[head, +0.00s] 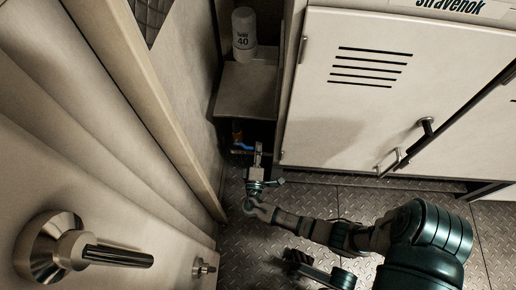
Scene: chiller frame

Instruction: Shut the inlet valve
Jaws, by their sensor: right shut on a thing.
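The inlet valve shows as a small blue handle (242,146) low in the dark gap below a shelf, beside a brownish-orange fitting (237,131). My right gripper (257,153) reaches up into this gap from the lower right. Its fingers are shut at the right end of the blue handle and hide that end. The contact is small and dark in the head view.
A white bottle marked 40 (244,35) stands on the shelf (246,92) above the gap. A pale vented cabinet (370,120) closes off the right. A pale door with a metal lever handle (118,257) stands close on the left. Metal floor (320,205) lies between.

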